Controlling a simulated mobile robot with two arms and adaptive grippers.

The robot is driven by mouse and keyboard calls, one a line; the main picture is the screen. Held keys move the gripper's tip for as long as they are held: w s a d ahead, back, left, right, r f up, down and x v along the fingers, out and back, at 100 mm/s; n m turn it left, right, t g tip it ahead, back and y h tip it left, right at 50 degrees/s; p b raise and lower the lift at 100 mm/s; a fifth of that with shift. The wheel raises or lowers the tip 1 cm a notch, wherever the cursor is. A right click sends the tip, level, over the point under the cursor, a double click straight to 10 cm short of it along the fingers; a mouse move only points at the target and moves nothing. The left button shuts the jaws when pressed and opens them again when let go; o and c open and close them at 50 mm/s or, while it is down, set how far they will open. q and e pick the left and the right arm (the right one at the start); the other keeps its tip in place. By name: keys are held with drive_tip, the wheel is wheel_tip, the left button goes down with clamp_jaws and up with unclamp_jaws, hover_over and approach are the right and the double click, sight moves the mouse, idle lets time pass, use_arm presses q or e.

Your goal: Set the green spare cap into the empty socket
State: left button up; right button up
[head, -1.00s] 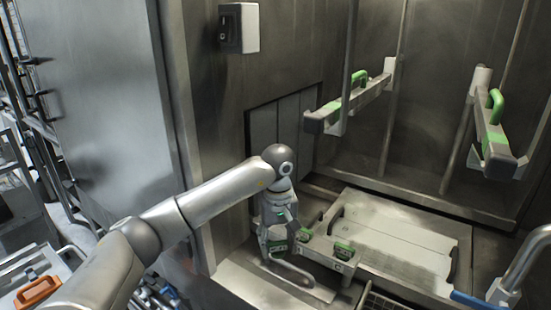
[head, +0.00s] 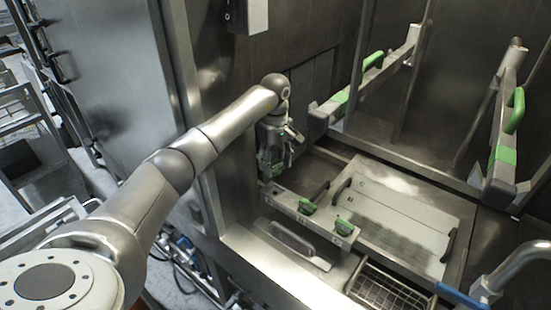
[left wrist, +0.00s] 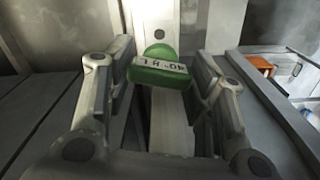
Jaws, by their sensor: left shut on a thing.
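My left gripper (head: 271,168) is above the left end of a light metal rail (head: 287,201) in the head view. The left wrist view shows its two fingers on either side of a green cap (left wrist: 160,72) with a white lettered label; it is shut on this cap. In the head view the held cap is mostly hidden by the gripper. My right gripper is not in view.
A pale panel with dark handles (head: 400,212) lies behind the rail. A wire basket (head: 390,290) is at front right. A flat handle plate (head: 293,243) lies in front of the rail. Two bars with green handles (head: 375,60) (head: 516,110) hang above.

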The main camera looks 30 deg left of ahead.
use_arm(q)
drive_tip(key=shift+w+f, duration=0.1)
drive_tip(key=shift+f, duration=0.65)
drive_tip(key=shift+f+b, duration=1.25)
drive_tip(key=shift+f, duration=0.65)
drive_tip(key=shift+f+b, duration=0.7)
drive_tip(key=shift+f, duration=0.55)
drive_tip(key=shift+r, duration=0.1)
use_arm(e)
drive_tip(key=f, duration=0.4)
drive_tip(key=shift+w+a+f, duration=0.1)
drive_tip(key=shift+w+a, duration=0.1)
use_arm(q)
drive_tip(key=shift+f+b, duration=0.65)
drive_tip(key=shift+f, duration=0.05)
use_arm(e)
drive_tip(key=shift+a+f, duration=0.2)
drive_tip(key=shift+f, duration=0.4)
